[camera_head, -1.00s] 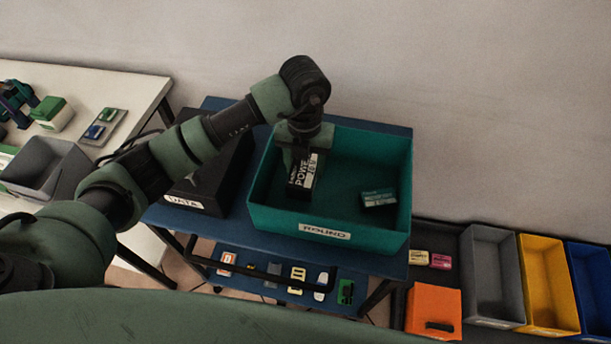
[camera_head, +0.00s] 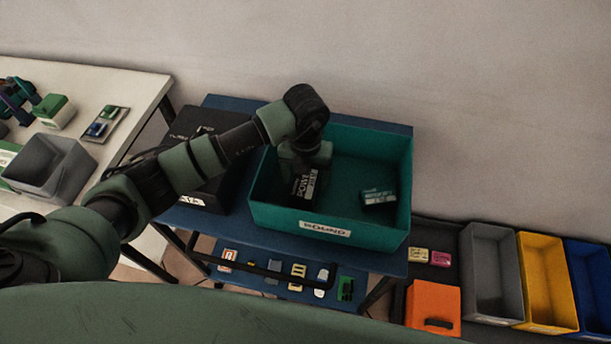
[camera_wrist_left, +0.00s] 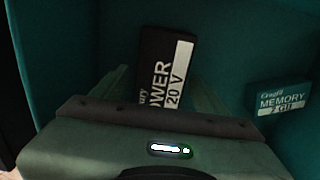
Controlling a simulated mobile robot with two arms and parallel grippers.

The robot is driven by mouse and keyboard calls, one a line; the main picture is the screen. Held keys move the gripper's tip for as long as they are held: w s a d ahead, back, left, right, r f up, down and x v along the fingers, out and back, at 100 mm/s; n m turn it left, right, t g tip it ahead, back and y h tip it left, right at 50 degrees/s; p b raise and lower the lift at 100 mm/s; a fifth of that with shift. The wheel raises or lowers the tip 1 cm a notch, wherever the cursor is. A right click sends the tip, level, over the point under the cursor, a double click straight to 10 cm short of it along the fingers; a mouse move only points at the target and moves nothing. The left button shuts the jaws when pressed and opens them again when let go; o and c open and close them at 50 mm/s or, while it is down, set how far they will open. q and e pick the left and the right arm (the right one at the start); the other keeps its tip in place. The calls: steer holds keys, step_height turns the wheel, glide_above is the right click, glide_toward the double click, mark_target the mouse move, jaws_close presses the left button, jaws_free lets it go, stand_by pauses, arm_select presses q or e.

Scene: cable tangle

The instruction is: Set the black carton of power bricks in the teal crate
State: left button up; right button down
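The black carton of power bricks (camera_head: 304,186), with a white label strip, is inside the teal crate (camera_head: 274,216) near its left side, partly under my left gripper (camera_head: 303,172). The left wrist view shows the carton (camera_wrist_left: 166,66) slightly tilted between the two green fingers of my left gripper (camera_wrist_left: 162,85). I cannot tell whether the fingers press on it or stand just clear, nor whether its underside touches the crate floor. The palm hides its near end. My right gripper is not in view.
A teal memory box (camera_head: 378,198) lies in the crate's right half; it shows in the wrist view (camera_wrist_left: 280,98). A black data box (camera_head: 196,122) stands left of the crate on the blue cart (camera_head: 232,234). Grey, yellow and blue bins stand at the right.

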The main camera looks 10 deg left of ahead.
mark_target(305, 178)
arm_select(q)
steer(key=shift+r, duration=0.45)
step_height(305, 178, up, 11)
steer(key=b, duration=0.2)
steer(key=shift+r, duration=0.2)
